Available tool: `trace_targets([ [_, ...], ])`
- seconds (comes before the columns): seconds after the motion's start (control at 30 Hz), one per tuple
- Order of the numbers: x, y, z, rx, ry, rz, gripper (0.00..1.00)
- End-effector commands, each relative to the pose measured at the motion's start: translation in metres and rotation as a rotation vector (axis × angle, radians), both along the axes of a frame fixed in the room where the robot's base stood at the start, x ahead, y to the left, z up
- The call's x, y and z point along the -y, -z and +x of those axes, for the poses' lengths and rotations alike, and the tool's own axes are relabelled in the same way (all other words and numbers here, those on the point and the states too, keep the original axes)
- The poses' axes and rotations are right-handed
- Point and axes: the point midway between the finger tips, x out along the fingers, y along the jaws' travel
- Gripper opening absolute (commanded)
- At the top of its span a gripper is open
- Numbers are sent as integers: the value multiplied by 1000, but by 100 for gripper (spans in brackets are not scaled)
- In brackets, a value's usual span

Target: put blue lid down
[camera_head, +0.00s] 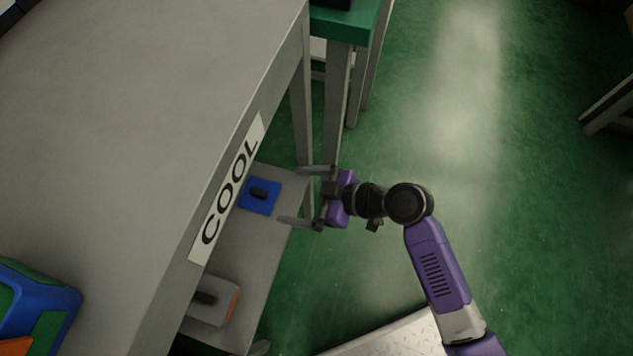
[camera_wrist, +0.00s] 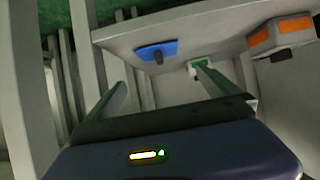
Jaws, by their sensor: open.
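The blue lid (camera_head: 268,207) is a flat square plate with a dark handle, in the head view on the lower shelf (camera_head: 246,262) under the grey table. It also shows in the wrist view (camera_wrist: 170,46), ahead of the fingers. My gripper (camera_head: 294,194) is open and empty at the shelf's right edge, with its fingers pointing left toward the lid. In the wrist view my gripper (camera_wrist: 162,78) has its fingers wide apart. They do not appear to touch the lid, and a gap shows between them and its handle.
The grey tabletop (camera_head: 130,90) with a "COOL" label (camera_head: 228,188) overhangs the shelf. A grey box with an orange stripe (camera_head: 217,303) stands nearer on the shelf. Table legs (camera_head: 302,110) rise beyond my gripper. Green floor to the right is open.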

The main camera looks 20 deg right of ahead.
Motion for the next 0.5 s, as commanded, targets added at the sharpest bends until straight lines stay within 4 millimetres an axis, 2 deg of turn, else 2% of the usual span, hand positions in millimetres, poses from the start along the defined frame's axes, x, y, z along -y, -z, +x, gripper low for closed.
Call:
trace_targets([
  [0.27,5,4,-4,-9,21,-8,100],
  [0.37,20,17,-18,-35,96,-31,100],
  [0.5,59,36,-56,-74,286,-81,100],
])
